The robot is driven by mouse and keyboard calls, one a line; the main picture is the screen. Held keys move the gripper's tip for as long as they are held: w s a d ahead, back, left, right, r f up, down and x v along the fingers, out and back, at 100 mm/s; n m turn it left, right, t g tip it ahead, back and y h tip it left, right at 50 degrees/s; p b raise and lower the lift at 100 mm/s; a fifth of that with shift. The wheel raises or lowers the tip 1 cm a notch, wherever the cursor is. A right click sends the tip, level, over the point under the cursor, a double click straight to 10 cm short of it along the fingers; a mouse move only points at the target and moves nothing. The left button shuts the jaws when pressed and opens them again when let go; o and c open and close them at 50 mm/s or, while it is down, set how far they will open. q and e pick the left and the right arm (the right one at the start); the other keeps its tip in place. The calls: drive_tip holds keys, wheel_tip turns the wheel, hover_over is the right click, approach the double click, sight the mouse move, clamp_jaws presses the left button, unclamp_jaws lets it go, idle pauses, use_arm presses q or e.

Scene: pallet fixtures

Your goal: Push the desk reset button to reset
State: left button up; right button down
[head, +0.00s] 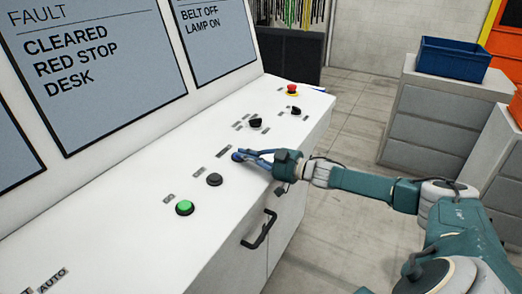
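The sloping white control desk (140,200) carries a row of controls. A blue round button (237,157), which appears to be the reset button, sits between the dark grey button and the black knobs. My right gripper (243,156) reaches in from the right, its fingers converging at the tips, with nothing held. The tips are at the blue button and partly cover it; I cannot tell whether they touch or press it. A small label plate (224,151) lies beside it, too small to read. My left gripper is out of view.
A dark grey button (214,179) and a green button (184,208) are nearer. Black knobs (255,123) and a red stop button (292,90) are farther along. A screen (95,70) reads "FAULT, CLEARED, RED STOP, DESK". A black handle (259,229) projects from the desk front.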

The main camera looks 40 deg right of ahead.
drive_tip(key=r+p, duration=0.1)
drive_tip(key=r, duration=0.1)
drive_tip(key=r+p, duration=0.2)
drive_tip(key=shift+s+r+p, duration=0.2)
drive_tip(key=shift+r+p, duration=0.1)
drive_tip(key=shift+s+d+f+b, duration=0.5)
drive_tip(key=shift+s+f+b, duration=0.2)
drive_tip(key=shift+s+b, duration=0.2)
drive_tip(key=shift+b+v, duration=0.5)
drive_tip(key=shift+v, duration=0.7)
drive_tip(key=shift+s+d+r, duration=0.1)
drive_tip(key=shift+s+r, duration=0.05)
drive_tip(key=shift+s, duration=0.2)
drive_tip(key=v, duration=0.3)
drive_tip(key=shift+s+d+r, duration=0.15)
drive_tip(key=shift+s+r, duration=0.1)
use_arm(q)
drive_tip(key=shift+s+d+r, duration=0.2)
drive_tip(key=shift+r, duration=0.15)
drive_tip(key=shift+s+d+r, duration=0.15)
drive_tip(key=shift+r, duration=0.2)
use_arm(e)
drive_tip(key=shift+s+d+r, duration=0.15)
drive_tip(key=shift+s+d, duration=0.1)
drive_tip(key=shift+s, duration=0.35)
